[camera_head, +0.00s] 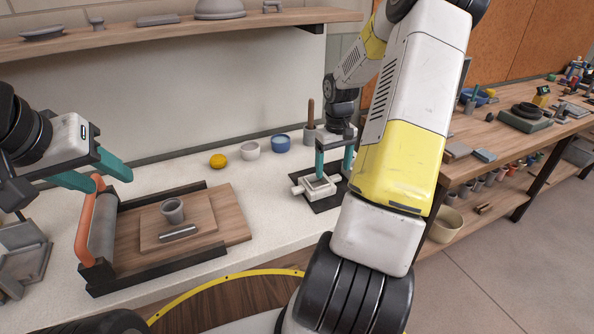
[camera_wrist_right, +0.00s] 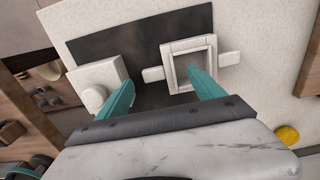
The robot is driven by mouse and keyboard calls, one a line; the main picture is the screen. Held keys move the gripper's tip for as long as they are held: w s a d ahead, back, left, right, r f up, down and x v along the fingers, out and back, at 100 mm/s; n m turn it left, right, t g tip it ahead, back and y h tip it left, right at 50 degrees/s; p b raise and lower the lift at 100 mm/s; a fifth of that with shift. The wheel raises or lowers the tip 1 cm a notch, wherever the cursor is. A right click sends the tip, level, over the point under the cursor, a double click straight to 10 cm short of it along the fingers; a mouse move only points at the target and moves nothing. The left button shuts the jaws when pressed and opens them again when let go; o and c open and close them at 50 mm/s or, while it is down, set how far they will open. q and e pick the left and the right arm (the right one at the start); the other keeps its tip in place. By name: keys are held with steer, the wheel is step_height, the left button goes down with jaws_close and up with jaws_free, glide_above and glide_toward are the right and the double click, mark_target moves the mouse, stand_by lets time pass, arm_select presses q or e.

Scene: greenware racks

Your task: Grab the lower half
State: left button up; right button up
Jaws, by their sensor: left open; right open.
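A white square mould piece (camera_head: 318,187) with a hollow middle and a tab on each side lies on a dark mat (camera_head: 327,205). It also shows in the right wrist view (camera_wrist_right: 166,50). A second white block with a round knob (camera_wrist_right: 92,74) lies left of it there, on the mat's edge. I cannot tell which is the lower half. My right gripper (camera_head: 334,160) is open and empty, pointing down over the mat; in the wrist view one finger overlaps the square piece's opening, the other is beside the knobbed block. My left gripper (camera_head: 112,181) is open at the far left, near a roller's orange handle (camera_head: 84,220).
A wooden board (camera_head: 225,205) in a black-railed frame holds a grey cup (camera_head: 173,210) and a grey bar (camera_head: 178,233). A yellow ball (camera_head: 218,161), a white bowl (camera_head: 250,151) and a blue bowl (camera_head: 281,143) stand behind. Bare countertop separates board and mat.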

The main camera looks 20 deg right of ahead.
mark_target(333, 177)
step_height(333, 177, down, 4)
steer(key=shift+w+d+f, duration=0.1)
steer(key=shift+w+d, duration=0.05)
jaws_close()
stand_by(0.3)
